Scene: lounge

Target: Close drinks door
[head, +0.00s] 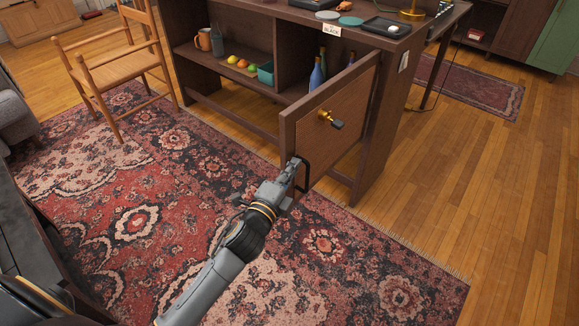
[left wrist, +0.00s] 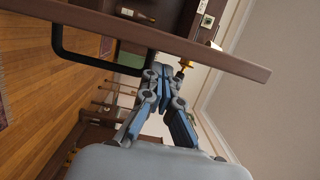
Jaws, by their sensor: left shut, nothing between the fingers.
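The brown drinks door (head: 335,125) of the dark wood cabinet stands open, swung out toward me, with its hinge side at the right. A brass key-like fitting with a dark tag (head: 331,118) is on its face. A black bar handle (head: 303,175) is at its near edge. My left gripper (head: 293,165) is shut and empty, close beside the near edge and handle. In the left wrist view the closed fingers (left wrist: 160,80) are just below the door's edge (left wrist: 190,45), with the handle (left wrist: 62,45) at left. Contact is unclear. My right gripper is out of view.
Blue bottles (head: 316,76) stand in the compartment behind the door. Left shelves hold a mug (head: 203,40), coloured balls (head: 242,64) and a teal box (head: 265,74). A wooden chair (head: 115,68) stands left. Patterned rug (head: 150,220) and bare floor (head: 480,180) are clear.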

